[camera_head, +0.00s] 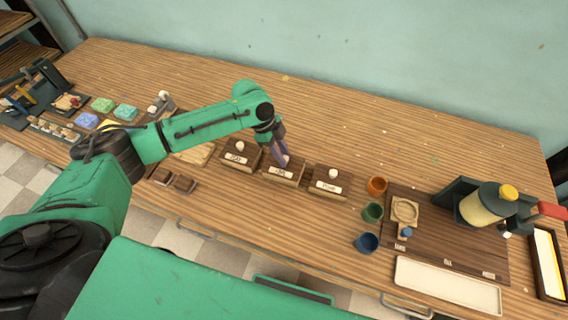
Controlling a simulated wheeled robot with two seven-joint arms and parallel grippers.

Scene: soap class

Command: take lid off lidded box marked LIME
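Three dark wooden lidded boxes with white labels and pale round knobs stand in a row on the table: a left box (240,157), a middle box (284,173) and a right box (328,184). The labels are too small to read surely; the middle one may say LIME. My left gripper (282,160) points down at the top of the middle box, its fingers at the knob, which they mostly cover. Whether they are closed on the knob I cannot tell. The middle lid appears seated on its box. My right gripper is out of view.
Orange (377,185), green (372,212) and blue (367,243) cups stand right of the boxes. Farther right are a dark board (450,245), a cream tray (447,286) and a yellowish container (482,205). Coloured soap blocks (104,105) lie left. The table behind the boxes is clear.

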